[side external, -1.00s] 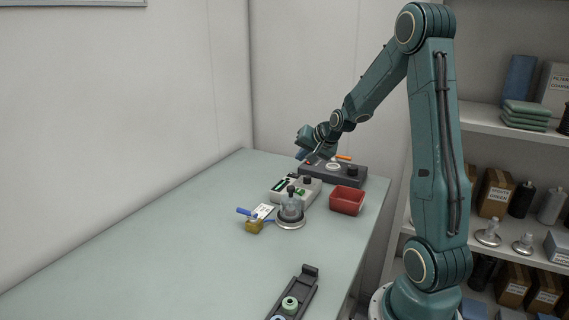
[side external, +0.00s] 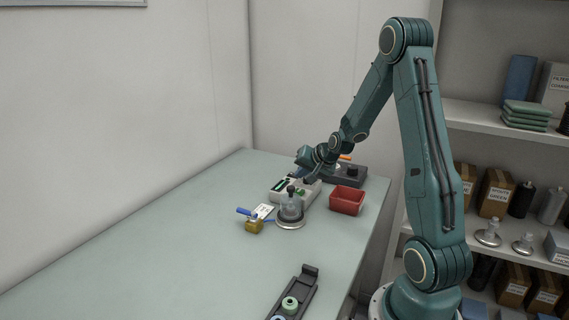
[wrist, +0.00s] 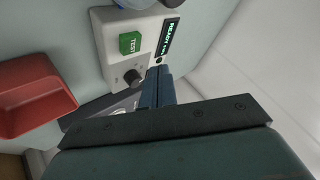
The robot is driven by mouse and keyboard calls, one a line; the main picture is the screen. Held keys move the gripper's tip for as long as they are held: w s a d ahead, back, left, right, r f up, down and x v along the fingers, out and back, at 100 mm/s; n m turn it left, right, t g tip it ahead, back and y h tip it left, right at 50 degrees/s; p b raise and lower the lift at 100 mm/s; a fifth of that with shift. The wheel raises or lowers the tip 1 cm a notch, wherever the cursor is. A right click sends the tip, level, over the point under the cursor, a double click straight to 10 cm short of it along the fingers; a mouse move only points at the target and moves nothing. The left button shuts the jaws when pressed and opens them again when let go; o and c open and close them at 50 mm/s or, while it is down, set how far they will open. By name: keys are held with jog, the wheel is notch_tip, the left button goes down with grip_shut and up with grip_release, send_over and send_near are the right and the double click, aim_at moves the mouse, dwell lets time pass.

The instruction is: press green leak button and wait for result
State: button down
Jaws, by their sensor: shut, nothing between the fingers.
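The white leak tester (side external: 281,194) stands on the table, and it also shows in the wrist view (wrist: 109,35). Its green button (wrist: 130,42) is marked TEST. Beside the button is a dark display (wrist: 168,38) with lit text that begins with READY. The fingertips appear apart from the green button. In the side view my gripper (side external: 299,175) is just above the tester.
A clear dome on a metal base (side external: 290,211) stands just in front of the tester. A red bin (side external: 347,201) is to its right, also in the wrist view (wrist: 35,92). A brass padlock (side external: 254,227) lies front left.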

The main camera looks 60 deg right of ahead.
aim_at(302, 192)
jog(key=shift+f, duration=1.5)
jog(key=shift+f, duration=0.85)
dwell(2.2)
jog(key=shift+r, duration=0.85)
jog(key=shift+r, duration=0.15)
jog(key=shift+r, duration=2.4)
jog(key=shift+a, duration=0.1)
